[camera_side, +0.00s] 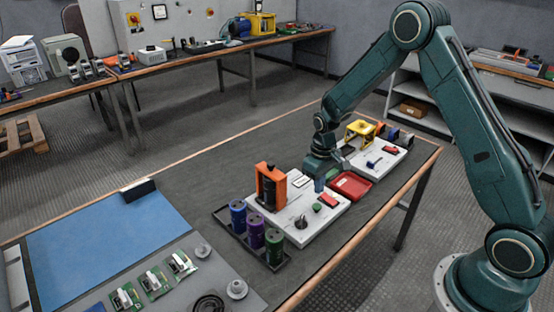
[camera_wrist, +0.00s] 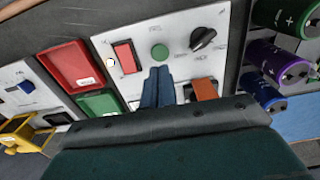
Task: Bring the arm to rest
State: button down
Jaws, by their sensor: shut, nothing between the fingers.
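My gripper (camera_side: 319,185) is low over the white panel (camera_side: 325,218), near its right end by the red tray. In the wrist view its two blue fingers (camera_wrist: 158,88) are together with nothing between them. The fingertips point toward the green button (camera_wrist: 159,52) on the panel; I cannot tell the exact height above the panel. The red switch (camera_wrist: 125,57) and black knob (camera_wrist: 203,38) lie on either side of that button. My arm is bent, its elbow high at the top of the side view.
Blue (camera_side: 238,215), purple (camera_side: 256,230) and green (camera_side: 274,245) capacitors stand in a black rack at the panel's left. An orange upright device (camera_side: 270,187) stands on the panel. A red tray (camera_side: 350,185) and a green tray (camera_wrist: 98,103) lie close by. A second panel (camera_side: 374,160) is beyond.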

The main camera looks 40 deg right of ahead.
jog(key=shift+r, duration=0.3)
jog(key=shift+r, duration=0.25)
jog(key=s+a+r+t, duration=0.15)
jog(key=s+r, duration=0.35)
jog(key=r, duration=0.5)
jog(key=s+a+r+t, duration=0.1)
jog(key=s+a+r, duration=0.25)
jog(key=r, duration=0.65)
jog(key=s+a+r+t, duration=0.1)
jog(key=s+r, duration=0.2)
jog(key=s, duration=0.6)
jog(key=s+a+r+t, duration=0.1)
jog(key=s+r, duration=0.3)
jog(key=s, duration=0.5)
jog(key=shift+a+t, duration=0.4)
jog(key=shift+t, duration=0.15)
